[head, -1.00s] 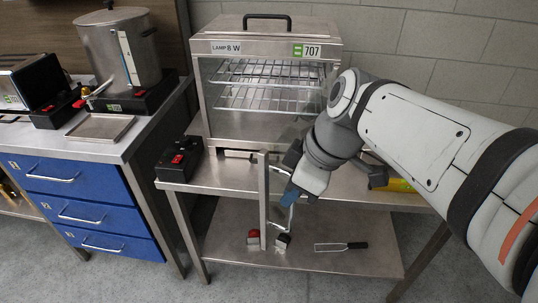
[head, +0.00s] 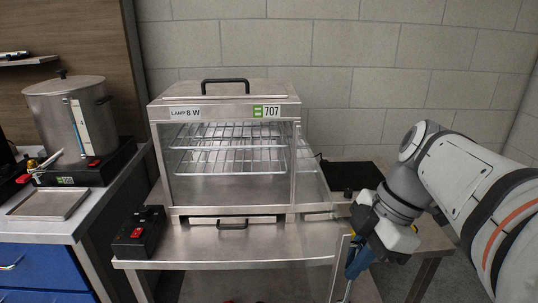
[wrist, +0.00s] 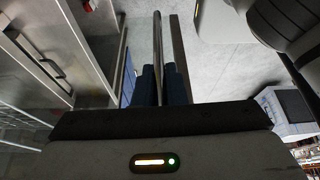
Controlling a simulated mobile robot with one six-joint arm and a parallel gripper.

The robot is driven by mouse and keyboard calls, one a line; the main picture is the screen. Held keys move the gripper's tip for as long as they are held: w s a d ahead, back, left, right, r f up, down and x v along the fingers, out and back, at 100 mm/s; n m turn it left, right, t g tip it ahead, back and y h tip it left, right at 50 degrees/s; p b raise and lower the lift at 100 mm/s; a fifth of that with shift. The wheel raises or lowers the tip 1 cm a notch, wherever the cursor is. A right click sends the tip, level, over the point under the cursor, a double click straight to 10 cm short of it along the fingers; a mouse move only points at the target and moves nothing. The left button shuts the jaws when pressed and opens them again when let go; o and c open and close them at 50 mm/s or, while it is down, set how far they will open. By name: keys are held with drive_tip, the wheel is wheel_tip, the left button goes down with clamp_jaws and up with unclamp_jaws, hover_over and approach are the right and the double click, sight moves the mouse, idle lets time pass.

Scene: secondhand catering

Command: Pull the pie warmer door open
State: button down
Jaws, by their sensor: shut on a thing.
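The pie warmer (head: 230,112) is a steel cabinet with wire racks, standing on a steel table. Its front is uncovered and the racks show inside. The glass door stands swung out from the right side of the cabinet toward me, with its steel edge strip (head: 340,268) at the lower right. My gripper (head: 355,262) is at this outer edge, with blue fingertips. In the wrist view the blue fingers (wrist: 162,86) are shut on the thin upright bar of the door handle (wrist: 157,45). The handle is mostly hidden by my gripper in the head view.
A black switch box with a red switch (head: 138,232) stands on the table (head: 190,245) left of the warmer. A dark flat slab (head: 350,177) lies behind the door on the right. An urn (head: 65,115) stands on the left counter. A brick wall closes the back.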

drive_tip(key=c, duration=1.5)
unclamp_jaws()
drive_tip(key=p+v, duration=0.1)
drive_tip(key=v, duration=0.6)
drive_tip(key=shift+d+r, duration=0.1)
drive_tip(key=shift+r, duration=0.3)
drive_tip(key=shift+r, duration=0.1)
